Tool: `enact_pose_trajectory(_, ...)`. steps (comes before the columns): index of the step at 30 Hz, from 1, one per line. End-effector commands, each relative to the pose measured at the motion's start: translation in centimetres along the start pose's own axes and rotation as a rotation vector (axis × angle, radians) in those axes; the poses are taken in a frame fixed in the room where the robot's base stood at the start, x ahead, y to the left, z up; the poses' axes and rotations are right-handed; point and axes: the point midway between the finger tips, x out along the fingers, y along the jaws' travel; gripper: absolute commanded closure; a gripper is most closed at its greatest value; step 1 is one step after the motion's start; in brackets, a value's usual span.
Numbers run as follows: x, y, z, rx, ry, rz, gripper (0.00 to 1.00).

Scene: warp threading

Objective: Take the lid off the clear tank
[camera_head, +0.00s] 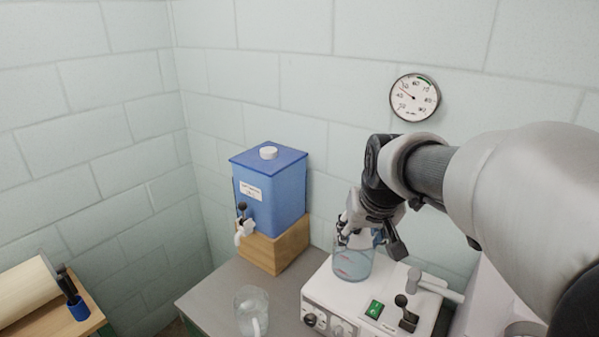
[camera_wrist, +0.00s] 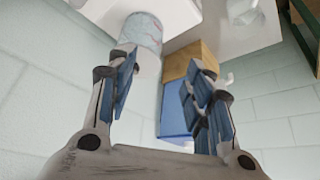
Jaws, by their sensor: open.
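The clear tank (camera_head: 352,265) holds bluish liquid and stands upright on the white machine (camera_head: 345,308). In the wrist view the tank (camera_wrist: 141,30) shows at the top, beyond the left finger. My gripper (camera_head: 358,238) is at the tank's upper end in the head view and hides its top. In the wrist view my gripper (camera_wrist: 160,88) has its blue-padded fingers spread wide, with nothing held between them.
A blue container (camera_head: 270,190) with a tap stands on a wooden block (camera_head: 275,250) left of the tank. A clear jug (camera_head: 251,310) stands on the grey counter (camera_head: 215,290) below the tap. A lever (camera_head: 403,305) and a green switch (camera_head: 374,309) are on the machine's front.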

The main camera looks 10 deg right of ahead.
Motion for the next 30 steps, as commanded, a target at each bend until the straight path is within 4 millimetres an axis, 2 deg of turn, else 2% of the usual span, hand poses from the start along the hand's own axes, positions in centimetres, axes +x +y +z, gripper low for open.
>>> enact_pose_trajectory(1, -0.4, 0.8, -3.0, 0.014, -0.003, 0.007, 0.53)
enact_pose_trajectory(3, 0.3, 1.7, -5.9, 0.027, 0.007, 0.014, 0.53)
enact_pose_trajectory(6, 1.5, 2.7, -8.8, 0.042, 0.019, 0.023, 0.53)
enact_pose_trajectory(9, 2.4, 3.4, -10.4, 0.050, 0.027, 0.027, 0.53)
enact_pose_trajectory(14, 4.1, 3.8, -11.1, 0.055, 0.029, 0.030, 0.53)
enact_pose_trajectory(24, 11.4, 4.0, -11.1, 0.055, 0.029, 0.030, 0.53)
enact_pose_trajectory(30, 14.5, 4.1, -11.3, 0.054, 0.030, 0.030, 0.53)
